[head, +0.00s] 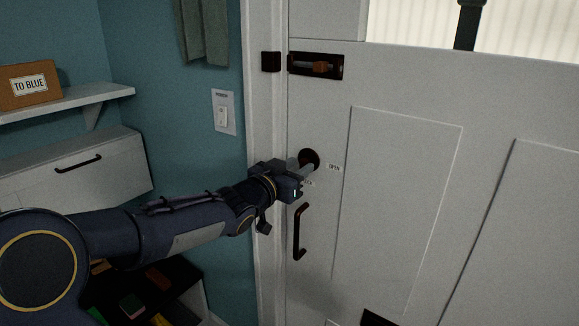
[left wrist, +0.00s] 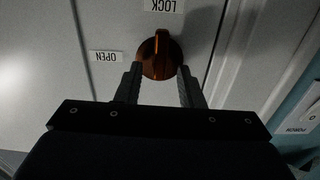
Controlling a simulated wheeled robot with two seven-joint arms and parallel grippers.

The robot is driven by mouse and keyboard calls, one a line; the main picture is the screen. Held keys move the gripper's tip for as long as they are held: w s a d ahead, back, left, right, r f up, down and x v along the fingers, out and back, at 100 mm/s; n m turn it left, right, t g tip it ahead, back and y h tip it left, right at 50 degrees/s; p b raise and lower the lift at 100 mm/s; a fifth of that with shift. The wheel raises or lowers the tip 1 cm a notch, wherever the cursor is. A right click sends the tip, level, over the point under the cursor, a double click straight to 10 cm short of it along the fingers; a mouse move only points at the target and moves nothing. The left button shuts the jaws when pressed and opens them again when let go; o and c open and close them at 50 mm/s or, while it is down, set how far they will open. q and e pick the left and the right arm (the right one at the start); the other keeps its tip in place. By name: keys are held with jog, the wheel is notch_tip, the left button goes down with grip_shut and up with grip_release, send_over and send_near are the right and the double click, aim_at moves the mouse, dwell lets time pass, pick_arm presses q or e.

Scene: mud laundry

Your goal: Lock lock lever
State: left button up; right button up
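The lock lever (left wrist: 162,52) is a round orange-brown knob with a raised ridge on the white door. In the left wrist view the ridge stands about upright, in line with the inverted LOCK label (left wrist: 164,5); the inverted OPEN label (left wrist: 106,57) is to its left. In the head view the knob (head: 312,156) is partly hidden by my left gripper (head: 305,166). My left gripper's two fingers also show in the left wrist view (left wrist: 160,72), apart, with their tips on either side of the knob's near edge. Contact cannot be told. My right gripper is not in view.
A dark pull handle (head: 299,232) is below the knob, close to my left gripper. A slide bolt (head: 316,66) is higher on the door. A light switch (head: 223,112) is on the blue wall. A shelf (head: 70,103) with a TO BLUE box (head: 30,85) is at left.

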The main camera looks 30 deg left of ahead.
pick_arm(q)
jog(key=s, duration=0.8)
jog(key=shift+a+p, duration=0.4)
jog(key=shift+r, duration=0.1)
jog(key=s+d+f+n+g+y+p, duration=0.2)
jog(key=s+d+f+n+g, duration=0.15)
jog(key=s+f+g, duration=0.5)
jog(key=s+d+f+g+h, duration=0.4)
jog(key=s+d+f, duration=0.3)
jog(key=s+d, duration=0.2)
jog(key=s+m, duration=0.1)
jog(key=s, duration=0.1)
jog(key=shift+s+f+h, duration=0.3)
jog(key=shift+s, duration=0.05)
